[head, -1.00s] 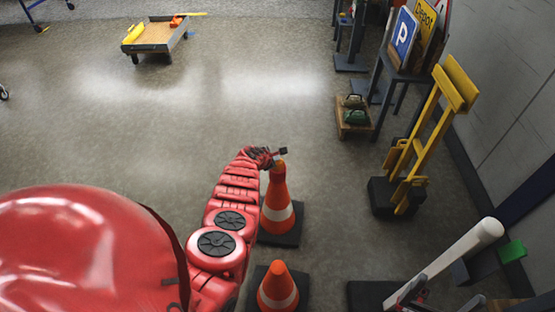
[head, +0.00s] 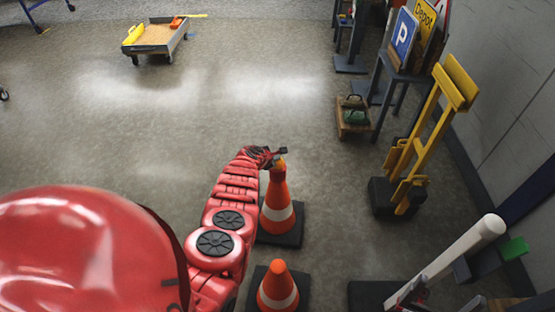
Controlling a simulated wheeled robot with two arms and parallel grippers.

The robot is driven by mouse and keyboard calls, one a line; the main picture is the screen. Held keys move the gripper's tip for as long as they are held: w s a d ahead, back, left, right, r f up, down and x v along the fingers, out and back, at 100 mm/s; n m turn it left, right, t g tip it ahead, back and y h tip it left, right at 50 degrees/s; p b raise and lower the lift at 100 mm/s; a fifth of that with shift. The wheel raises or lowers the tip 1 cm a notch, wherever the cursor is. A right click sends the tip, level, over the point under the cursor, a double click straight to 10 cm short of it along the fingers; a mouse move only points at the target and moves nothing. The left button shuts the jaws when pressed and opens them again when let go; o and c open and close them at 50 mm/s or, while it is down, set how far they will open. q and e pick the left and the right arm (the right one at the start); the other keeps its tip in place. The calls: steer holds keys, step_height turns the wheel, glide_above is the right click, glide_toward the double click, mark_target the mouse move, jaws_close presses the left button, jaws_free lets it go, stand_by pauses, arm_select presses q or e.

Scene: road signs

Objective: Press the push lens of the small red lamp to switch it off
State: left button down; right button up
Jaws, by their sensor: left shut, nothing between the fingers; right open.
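My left gripper (head: 279,153) is shut and empty at the tip of the back orange cone (head: 278,190). It is close above or touching the cone's top; I cannot tell which. The cone stands upright on a dark base and its top looks orange. I cannot clearly make out the small red lamp or its push lens; it may be a small part at the cone's tip, partly hidden by the gripper. My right gripper (head: 414,296) shows only in part at the bottom edge, by the white post, and is open.
A second orange cone (head: 278,287) stands in front. A tilted white post (head: 462,252), a yellow hand truck (head: 432,130) and a stand with road signs (head: 404,40) line the right side. A flat cart (head: 158,37) is far back. The middle floor is clear.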

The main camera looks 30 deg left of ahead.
arm_select(q)
steer(key=shift+s+d+f, duration=0.2)
steer(key=shift+s+f, duration=0.35)
steer(key=shift+f, duration=0.25)
steer(key=shift+d+f, duration=0.1)
steer(key=shift+f, duration=0.05)
steer(key=shift+r+p, duration=0.2)
steer(key=shift+p, duration=0.2)
steer(key=r+p, duration=0.5)
steer(key=shift+w+a+r+p, duration=0.2)
steer(key=shift+w+r+p, duration=0.1)
steer(key=shift+w, duration=0.1)
steer(key=shift+r, duration=0.25)
steer(key=shift+w, duration=0.1)
steer(key=shift+r, duration=0.1)
steer(key=shift+a, duration=0.1)
